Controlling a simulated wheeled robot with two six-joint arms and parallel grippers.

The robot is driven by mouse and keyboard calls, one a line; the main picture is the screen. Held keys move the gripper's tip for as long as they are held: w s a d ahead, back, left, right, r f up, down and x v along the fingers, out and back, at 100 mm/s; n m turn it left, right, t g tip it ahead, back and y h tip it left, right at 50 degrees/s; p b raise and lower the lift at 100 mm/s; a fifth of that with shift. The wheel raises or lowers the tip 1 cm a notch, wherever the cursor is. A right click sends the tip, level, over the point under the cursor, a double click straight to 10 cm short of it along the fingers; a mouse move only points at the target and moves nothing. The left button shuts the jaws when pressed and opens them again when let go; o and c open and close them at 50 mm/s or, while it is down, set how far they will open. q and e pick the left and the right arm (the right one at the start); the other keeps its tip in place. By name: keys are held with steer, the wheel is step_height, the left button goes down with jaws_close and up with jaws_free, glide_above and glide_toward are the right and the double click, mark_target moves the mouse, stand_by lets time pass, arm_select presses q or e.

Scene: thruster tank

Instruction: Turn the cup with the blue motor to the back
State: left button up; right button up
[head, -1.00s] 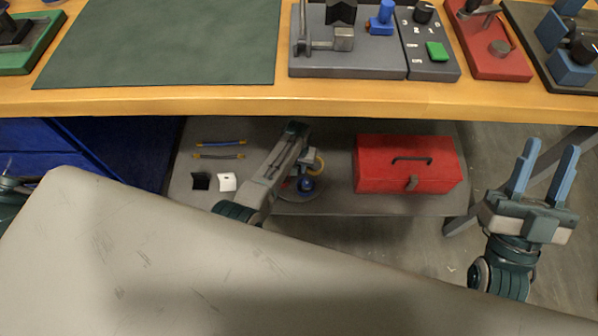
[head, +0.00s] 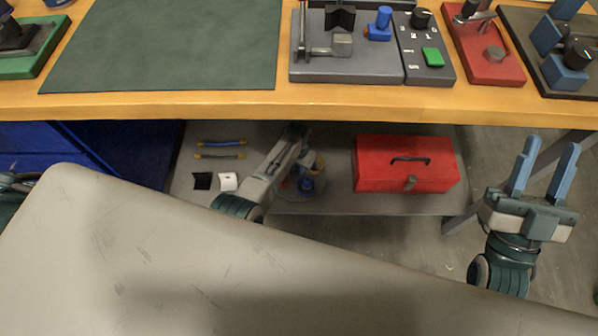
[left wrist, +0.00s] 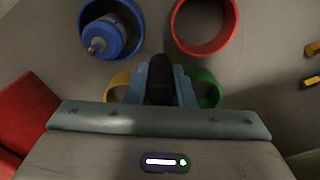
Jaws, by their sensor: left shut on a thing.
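In the left wrist view, a blue round cup (left wrist: 84,38) at upper left has a grey and blue motor (left wrist: 104,39) inside. A red cup (left wrist: 232,32) is at upper right and looks empty. Parts of a yellow cup (left wrist: 116,88) and a green cup (left wrist: 208,88) show beside my fingers. My left gripper (left wrist: 160,82) is shut on a dark upright post (left wrist: 159,80) between the cups. In the head view, the blue cup (head: 306,185) shows on the lower shelf beside my left arm, which hides much of the cups. My right gripper (head: 542,165) is open and empty at right.
A red toolbox (head: 405,172) stands on the shelf (head: 340,207) right of the cups. The wooden bench edge (head: 300,104) is above the shelf.

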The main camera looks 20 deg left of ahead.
stand_by(0.3)
arm_select(q)
steer(key=shift+r+m+p, duration=0.1)
steer(key=shift+m+p, duration=0.4)
steer(key=shift+m, duration=1.2)
steer(key=m+p, duration=0.1)
steer(key=m, duration=0.1)
steer(key=shift+m, duration=0.8)
